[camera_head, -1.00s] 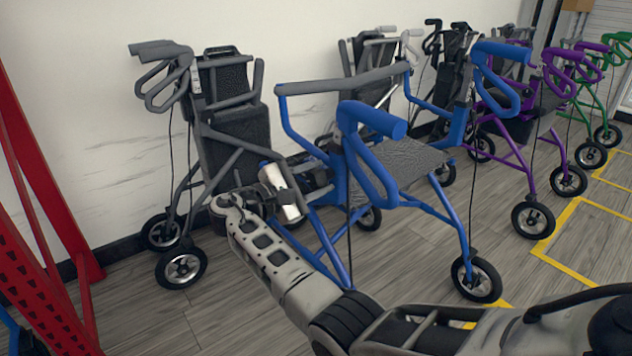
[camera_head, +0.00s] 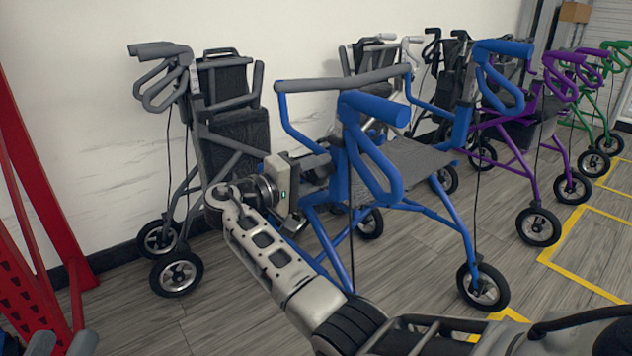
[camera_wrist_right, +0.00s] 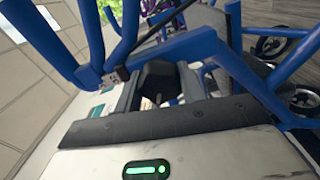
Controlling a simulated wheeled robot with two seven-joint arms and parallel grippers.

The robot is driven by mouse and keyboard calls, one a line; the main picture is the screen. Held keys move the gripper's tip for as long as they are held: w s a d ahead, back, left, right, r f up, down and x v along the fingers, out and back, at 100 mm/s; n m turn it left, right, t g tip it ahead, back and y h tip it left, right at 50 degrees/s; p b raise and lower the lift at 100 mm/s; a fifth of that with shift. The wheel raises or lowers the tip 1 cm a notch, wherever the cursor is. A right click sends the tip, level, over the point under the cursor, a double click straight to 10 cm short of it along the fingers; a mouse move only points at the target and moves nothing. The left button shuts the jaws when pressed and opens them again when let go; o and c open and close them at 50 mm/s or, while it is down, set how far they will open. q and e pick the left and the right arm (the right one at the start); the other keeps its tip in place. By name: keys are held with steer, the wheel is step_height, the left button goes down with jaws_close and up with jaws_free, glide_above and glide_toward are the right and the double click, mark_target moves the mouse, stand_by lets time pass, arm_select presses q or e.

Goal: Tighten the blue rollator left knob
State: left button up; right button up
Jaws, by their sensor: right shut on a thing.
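The blue rollator (camera_head: 458,215) stands upright mid-picture in the head view, with a grey backrest bar and dark seat. My right gripper (camera_head: 308,172) is at the left side of its frame, low behind the near blue handle; its fingertips are mostly hidden there. In the right wrist view, my right gripper (camera_wrist_right: 158,92) has its fingers on either side of a black knob (camera_wrist_right: 157,76) beside the blue tubes. It is shut on this knob. The contact is partly hidden by the gripper body. My left gripper is not in view.
A grey rollator (camera_head: 232,150) stands close on the left, behind my right wrist. Purple (camera_head: 540,180) and green (camera_head: 604,95) rollators stand to the right. A red rack (camera_head: 40,200) is at the left edge. The grey floor (camera_head: 215,315) between is clear.

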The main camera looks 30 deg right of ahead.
steer(key=m+b, duration=0.2)
steer(key=m, duration=0.1)
steer(key=shift+f+m, duration=0.15)
steer(key=shift+m, duration=0.25)
steer(key=m+b, duration=0.1)
steer(key=m, duration=0.1)
steer(key=shift+m, duration=0.4)
steer(key=m, duration=0.2)
steer(key=shift+r+m, duration=0.2)
steer(key=shift+m, duration=0.1)
arm_select(q)
step_height(320, 180, up, 6)
steer(key=s+m+t+h, duration=0.1)
steer(key=m+h, duration=0.5)
steer(key=m, duration=0.1)
steer(key=shift+s+m, duration=0.35)
steer(key=shift+m, duration=0.05)
arm_select(e)
steer(key=shift+m, duration=1.7)
arm_select(q)
steer(key=shift+d, duration=0.1)
arm_select(e)
steer(key=o, duration=1)
